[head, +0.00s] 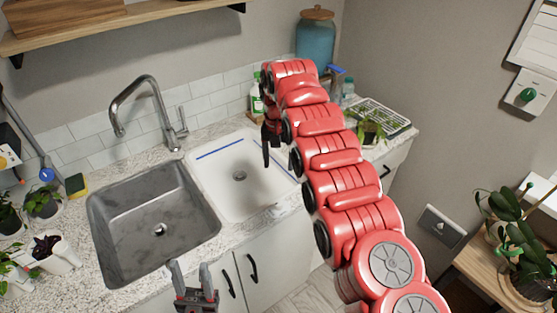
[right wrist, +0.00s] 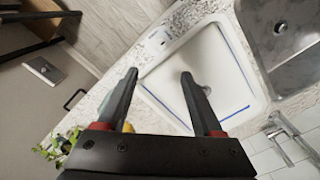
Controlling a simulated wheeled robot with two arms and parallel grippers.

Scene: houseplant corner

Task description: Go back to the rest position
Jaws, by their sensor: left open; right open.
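My left gripper (head: 190,272) shows at the bottom of the head view, in front of the counter's front edge below the grey sink. Its two fingers are apart and nothing is between them. My right arm, red, reaches across the middle of the head view. My right gripper (head: 266,150) hangs at its end over the right part of the white basin. In the right wrist view the right gripper (right wrist: 158,82) has its fingers spread, with nothing between them and the white basin (right wrist: 225,95) beyond. Part of the counter behind the right arm is hidden.
A grey sink (head: 125,190) lies left of the white basin, with a tap (head: 150,100) behind them. Potted plants (head: 45,200) and a sponge (head: 76,184) stand at left.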

